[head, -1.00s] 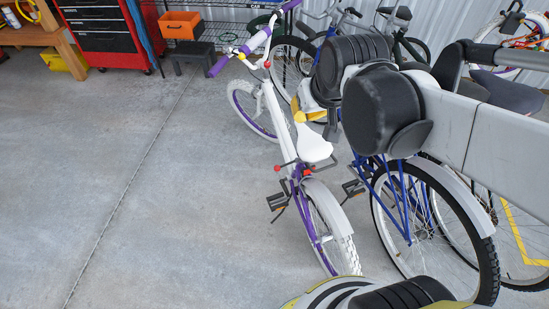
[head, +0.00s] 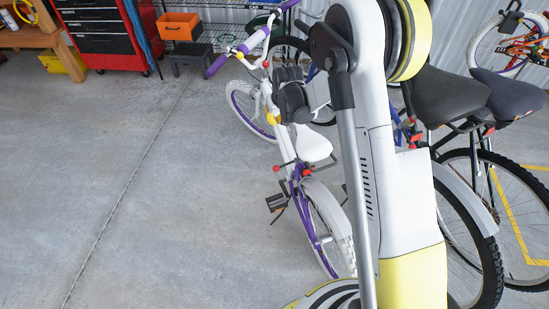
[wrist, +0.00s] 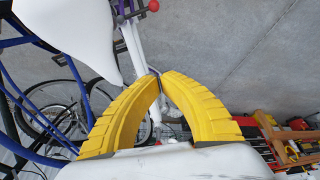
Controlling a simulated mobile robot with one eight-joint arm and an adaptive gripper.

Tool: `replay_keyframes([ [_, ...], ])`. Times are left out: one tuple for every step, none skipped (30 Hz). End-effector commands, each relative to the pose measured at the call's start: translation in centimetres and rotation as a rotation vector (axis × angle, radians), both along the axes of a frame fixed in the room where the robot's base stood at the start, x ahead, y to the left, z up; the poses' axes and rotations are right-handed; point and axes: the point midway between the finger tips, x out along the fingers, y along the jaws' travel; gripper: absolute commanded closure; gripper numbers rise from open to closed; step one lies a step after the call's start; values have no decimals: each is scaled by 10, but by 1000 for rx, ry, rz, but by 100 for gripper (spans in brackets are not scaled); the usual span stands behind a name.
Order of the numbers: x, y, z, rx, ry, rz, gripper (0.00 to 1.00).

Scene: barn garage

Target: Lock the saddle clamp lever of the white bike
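The white bike's saddle (head: 313,147) shows in the head view, with purple frame parts below it. Under it, a dark thin lever with a red knob (head: 277,168) sticks out to the left; another red piece (head: 307,170) is close by. In the wrist view the white saddle (wrist: 75,28) fills the upper left, and a red ball on a dark rod (wrist: 153,6) is at the top edge. My gripper (wrist: 160,76) has its yellow fingertips together, apart from the red ball, with nothing seen between them. In the head view its yellow fingers are ahead of the saddle, partly hidden.
A blue bike and other bikes with black saddles (head: 445,95) stand close on the right. A red tool chest (head: 105,40), an orange bin (head: 180,26) and a dark stool (head: 190,56) are at the back. The concrete floor on the left is clear.

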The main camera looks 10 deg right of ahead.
Motion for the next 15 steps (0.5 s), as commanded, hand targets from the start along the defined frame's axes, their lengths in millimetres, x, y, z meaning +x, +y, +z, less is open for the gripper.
replay_keyframes([
  [7,0,-24,0,7,2,100],
  [10,0,-37,0,11,4,100],
  [13,0,-53,0,17,5,100],
  [15,0,-65,0,21,6,100],
  [17,0,-77,0,26,7,100],
  [18,0,-91,0,31,8,100],
  [19,0,-100,0,34,9,100],
  [20,0,-109,0,37,10,100],
  [20,0,-119,0,40,10,100],
  [21,0,-126,0,42,12,100],
  [21,0,-132,0,44,12,100],
  [21,0,-138,0,47,13,100],
  [20,0,-142,0,48,13,100],
  [20,0,-145,0,49,13,100],
  [20,0,-148,0,50,14,100],
])
